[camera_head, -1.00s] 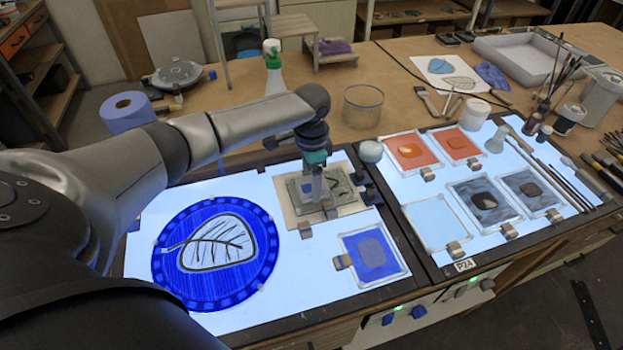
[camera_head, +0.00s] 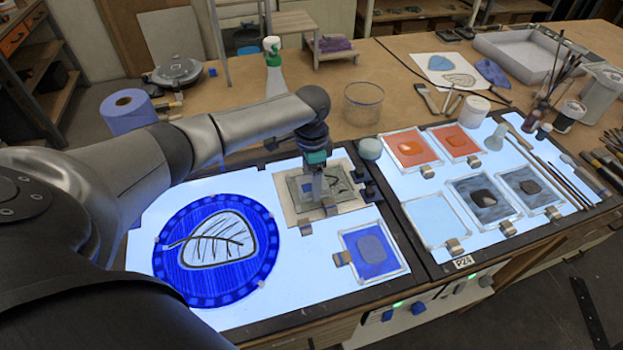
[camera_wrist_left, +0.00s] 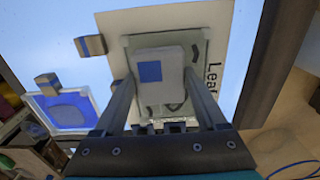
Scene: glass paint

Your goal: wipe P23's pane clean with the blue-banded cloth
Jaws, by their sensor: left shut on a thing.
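My left gripper (camera_head: 317,197) is over a clear pane (camera_head: 336,188) lying on a leaf pattern sheet on the left light panel. In the left wrist view its two fingers (camera_wrist_left: 162,92) are shut on the cloth (camera_wrist_left: 173,62), a pale grey-white pad with a blue patch. The cloth is over the pane (camera_wrist_left: 203,50); whether it touches the glass I cannot tell. Dark strokes and smears show on or under the glass. The fingers hide part of the pane in the head view. No P23 label is readable. My right gripper is not in view.
A blue pane (camera_head: 377,251) lies in front of the gripper, and a blue round piece (camera_head: 180,268) with a leaf lies left. Metal clips (camera_head: 305,227) stand near the pane. The right panel carries several framed panes and a P24 label (camera_head: 463,263). A spray bottle (camera_head: 273,75) stands behind.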

